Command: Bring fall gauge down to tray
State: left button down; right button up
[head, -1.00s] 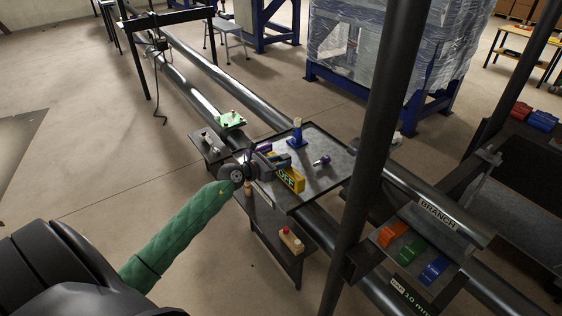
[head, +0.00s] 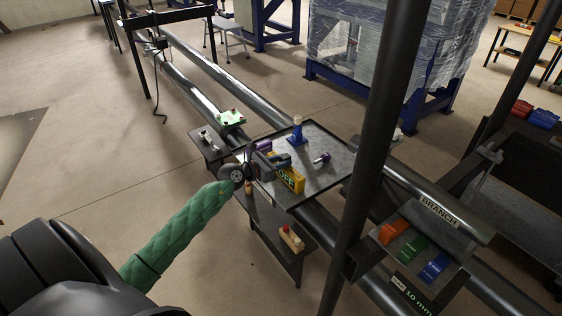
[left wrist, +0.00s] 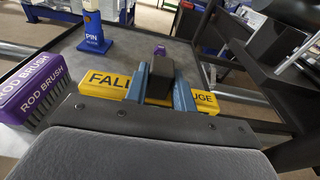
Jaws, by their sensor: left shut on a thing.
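The fall gauge is a yellow block with black lettering (head: 290,179), seen at the near side of the tray. In the left wrist view the fall gauge (left wrist: 103,83) lies across the jaws, its lettering partly covered by the fingers. My left gripper (head: 268,161) is shut on it; the blue fingers show in the left wrist view (left wrist: 166,88). The grey tray (head: 325,178) is under and beyond the gauge; I cannot tell whether the gauge touches it. My right gripper is not in view.
A purple rod brush (left wrist: 35,88) is left of the gauge. A blue pin holder (head: 297,138) and a small purple-ended part (head: 322,158) are on the tray. A dark post (head: 378,150) rises right of the tray. Orange, green and blue blocks (head: 412,250) sit at lower right.

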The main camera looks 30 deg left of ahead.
pick_arm(q)
jog(key=shift+f, duration=0.1)
jog(key=c, duration=1.1)
grip_release()
jog(key=shift+v, duration=2.25)
jog(key=v, duration=0.4)
jog(key=shift+s+a, duration=0.15)
jog(key=shift+s, duration=0.05)
